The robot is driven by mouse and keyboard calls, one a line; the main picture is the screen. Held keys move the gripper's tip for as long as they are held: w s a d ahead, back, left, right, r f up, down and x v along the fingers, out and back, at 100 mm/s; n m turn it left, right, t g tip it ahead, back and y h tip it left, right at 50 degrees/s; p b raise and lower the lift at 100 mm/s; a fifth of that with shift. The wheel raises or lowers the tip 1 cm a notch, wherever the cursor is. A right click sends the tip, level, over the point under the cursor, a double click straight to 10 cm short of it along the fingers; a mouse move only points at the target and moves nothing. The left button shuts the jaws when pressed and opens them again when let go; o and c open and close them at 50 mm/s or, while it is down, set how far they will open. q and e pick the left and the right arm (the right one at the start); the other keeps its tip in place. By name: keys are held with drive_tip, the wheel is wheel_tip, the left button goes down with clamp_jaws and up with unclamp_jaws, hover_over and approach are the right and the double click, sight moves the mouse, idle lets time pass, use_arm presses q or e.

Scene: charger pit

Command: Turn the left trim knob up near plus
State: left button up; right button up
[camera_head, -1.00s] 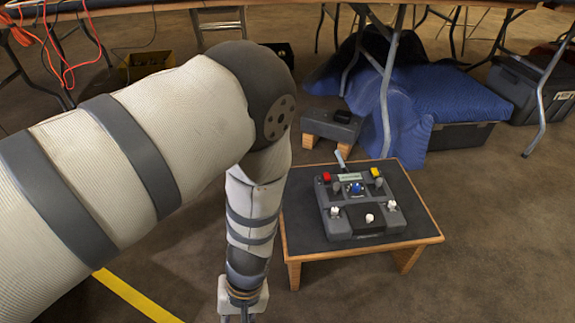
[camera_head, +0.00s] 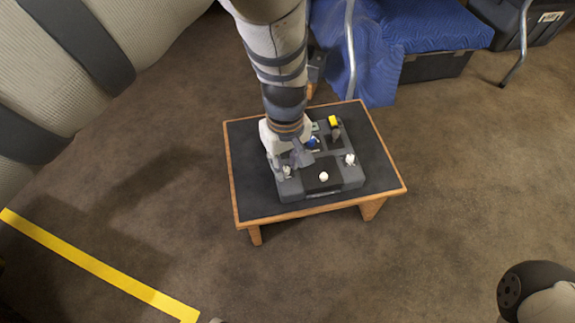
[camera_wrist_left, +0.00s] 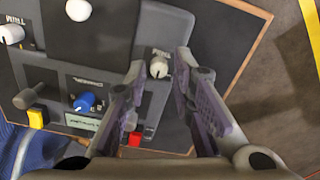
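The left trim knob (camera_head: 287,171) is a small white knob at the near left corner of the dark grey control box (camera_head: 347,182). In the left wrist view the left trim knob (camera_wrist_left: 159,68) shows in the gap between the fingertips; I cannot tell whether they touch it. My left gripper (camera_head: 288,160) points down over the box's left side, and its fingers are apart in the wrist view (camera_wrist_left: 160,63). The knob's plus mark and pointer are too small to read. My right gripper is out of view.
The box has a white ball knob (camera_head: 323,176), right trim knob (camera_head: 350,159), blue knob (camera_head: 311,141), yellow button (camera_head: 332,120) and red button (camera_wrist_left: 135,139). It stands on a low wood-edged table (camera_head: 375,160). A blue cover (camera_head: 430,25) lies behind; floor is clear in front.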

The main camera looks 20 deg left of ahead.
use_arm(q)
drive_tip(key=shift+f, duration=0.5)
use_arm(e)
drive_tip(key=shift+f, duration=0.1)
use_arm(q)
drive_tip(key=shift+w, duration=0.1)
clamp_jaws()
